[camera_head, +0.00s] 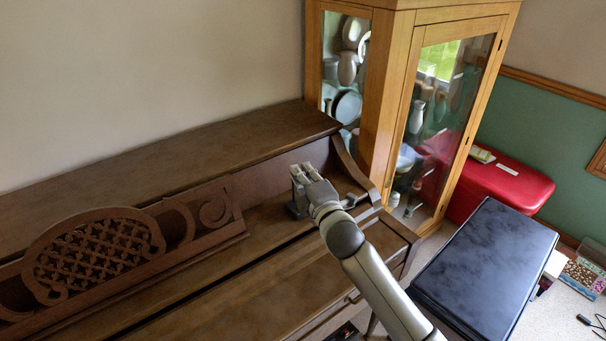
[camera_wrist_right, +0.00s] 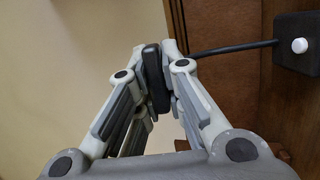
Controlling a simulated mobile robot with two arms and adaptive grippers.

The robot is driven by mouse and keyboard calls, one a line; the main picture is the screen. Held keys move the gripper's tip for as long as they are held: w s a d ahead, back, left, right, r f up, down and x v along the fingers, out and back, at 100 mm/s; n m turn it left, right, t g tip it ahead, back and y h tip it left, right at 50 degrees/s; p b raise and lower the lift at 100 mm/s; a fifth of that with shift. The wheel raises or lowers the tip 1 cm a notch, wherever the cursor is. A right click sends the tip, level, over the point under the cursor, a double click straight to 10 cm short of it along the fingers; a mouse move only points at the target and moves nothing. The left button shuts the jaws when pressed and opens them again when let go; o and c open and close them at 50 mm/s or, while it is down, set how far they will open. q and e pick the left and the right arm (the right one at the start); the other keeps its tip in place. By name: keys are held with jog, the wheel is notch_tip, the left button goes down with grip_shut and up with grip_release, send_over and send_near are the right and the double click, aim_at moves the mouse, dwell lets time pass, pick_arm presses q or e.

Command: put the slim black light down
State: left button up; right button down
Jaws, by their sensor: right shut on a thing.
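My right gripper (camera_head: 301,174) is over the right end of the upright piano (camera_head: 270,245). In the right wrist view its fingers (camera_wrist_right: 158,70) are shut on the dark head of the slim black light (camera_wrist_right: 155,85). A thin black stem runs from there to a square black base with a white button. In the head view only a dark bit of the light (camera_head: 296,210) shows below the fingers, close to the piano's wood. I cannot tell whether the base touches it. My left gripper is not in view.
The piano's carved music stand (camera_head: 95,255) is to the left, and its raised right side piece (camera_head: 352,165) is beside the gripper. A glass-fronted wooden cabinet (camera_head: 385,100) stands behind. A red case (camera_head: 500,183) and a dark flat-topped piece (camera_head: 485,270) are to the right. Bare wood lies left of the gripper.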

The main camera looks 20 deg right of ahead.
jog(key=shift+f, duration=0.1)
jog(key=c, duration=1.5)
grip_release()
jog(key=shift+c, duration=0.2)
jog(key=s+d+b, duration=0.1)
jog(key=s, duration=1.1)
jog(key=shift+d, duration=0.1)
